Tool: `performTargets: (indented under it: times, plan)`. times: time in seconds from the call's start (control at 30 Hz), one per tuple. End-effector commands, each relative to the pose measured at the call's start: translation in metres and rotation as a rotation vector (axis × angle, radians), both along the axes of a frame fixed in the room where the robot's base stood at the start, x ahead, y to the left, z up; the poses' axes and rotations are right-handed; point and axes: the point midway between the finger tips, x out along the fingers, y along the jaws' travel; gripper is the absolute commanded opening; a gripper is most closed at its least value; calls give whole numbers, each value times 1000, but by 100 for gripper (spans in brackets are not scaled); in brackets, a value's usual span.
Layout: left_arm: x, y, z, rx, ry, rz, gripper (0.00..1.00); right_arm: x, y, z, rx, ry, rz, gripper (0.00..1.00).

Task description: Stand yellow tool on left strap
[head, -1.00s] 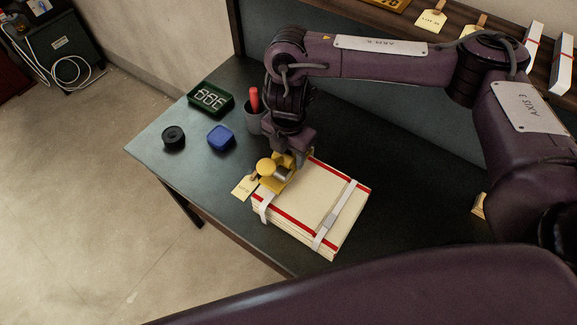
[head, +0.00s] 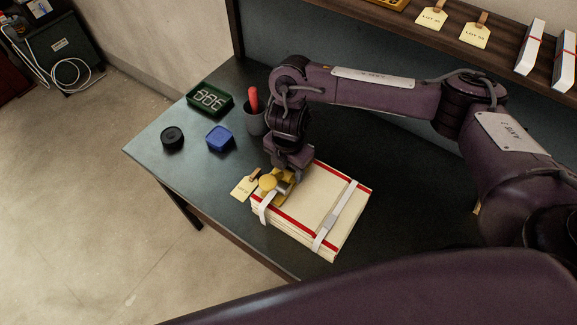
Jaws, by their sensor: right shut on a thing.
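A stack of folded cream cloth (head: 312,200) with red edge stripes lies on the dark table, bound by two white straps. The left strap (head: 265,212) crosses the stack's left end, partly hidden by the tool and gripper. The right strap (head: 337,217) has a grey buckle. The yellow tool (head: 268,183), with a round yellow knob and a metal cylinder, is at the left strap, low over the stack. My right gripper (head: 285,178) is shut on it from above. Whether the tool touches the strap I cannot tell. My left gripper is not in view.
A tan tag (head: 243,187) lies left of the stack. A shelf (head: 400,22) runs along the back.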

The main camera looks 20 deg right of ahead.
Motion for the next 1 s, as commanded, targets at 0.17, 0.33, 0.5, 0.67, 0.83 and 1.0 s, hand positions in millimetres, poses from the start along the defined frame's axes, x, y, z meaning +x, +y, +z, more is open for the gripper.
performTargets:
  times: [0.17,0.33,0.5,0.67,0.83,1.0]
  plan:
    - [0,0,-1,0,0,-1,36,0,0,-2,0,0,0,65]
    - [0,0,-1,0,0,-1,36,0,0,-2,0,0,0,71]
    - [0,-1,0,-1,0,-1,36,0,0,0,0,0,0,71]
    - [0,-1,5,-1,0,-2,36,2,0,16,1,-6,2,71]
    - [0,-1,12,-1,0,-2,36,2,0,49,-1,-8,3,71]
    - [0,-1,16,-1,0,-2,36,2,0,83,0,-6,3,71]
